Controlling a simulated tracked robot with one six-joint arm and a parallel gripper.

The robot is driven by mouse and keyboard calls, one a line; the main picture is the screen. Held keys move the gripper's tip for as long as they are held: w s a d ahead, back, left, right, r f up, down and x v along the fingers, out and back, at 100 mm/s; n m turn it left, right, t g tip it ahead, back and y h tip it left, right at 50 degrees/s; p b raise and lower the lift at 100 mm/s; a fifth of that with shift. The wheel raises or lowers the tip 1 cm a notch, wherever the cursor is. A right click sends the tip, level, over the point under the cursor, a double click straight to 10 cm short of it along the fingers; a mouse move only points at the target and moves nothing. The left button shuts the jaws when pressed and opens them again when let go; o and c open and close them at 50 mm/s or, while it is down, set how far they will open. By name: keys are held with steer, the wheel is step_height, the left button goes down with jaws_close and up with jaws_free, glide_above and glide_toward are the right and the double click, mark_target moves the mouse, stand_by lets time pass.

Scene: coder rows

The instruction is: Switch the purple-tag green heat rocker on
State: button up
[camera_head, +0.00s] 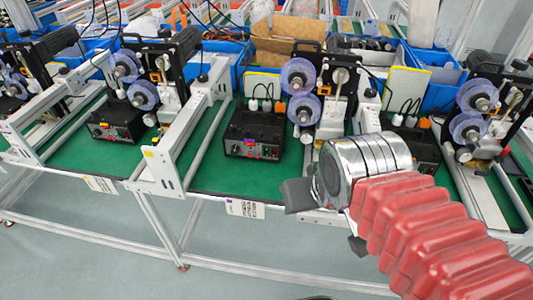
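A black control box (254,132) sits on the green bench top in the middle. Small switches and knobs show on that panel, with a reddish spot near the tag. The green heat rocker and its position are too small to make out. My gripper (327,220) is in front of the bench, to the right of and nearer than this box. Its two dark fingers are spread apart with nothing seen between them. The gripper does not touch the box.
Another black control box (117,121) stands to the left, and a further one (414,142) is partly behind my arm. A white frame rail (180,145) runs left of the middle box. Coder machines with purple reels (304,109) stand beside the boxes. Grey floor is clear in front.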

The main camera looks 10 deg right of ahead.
jaws_close()
stand_by(1.2)
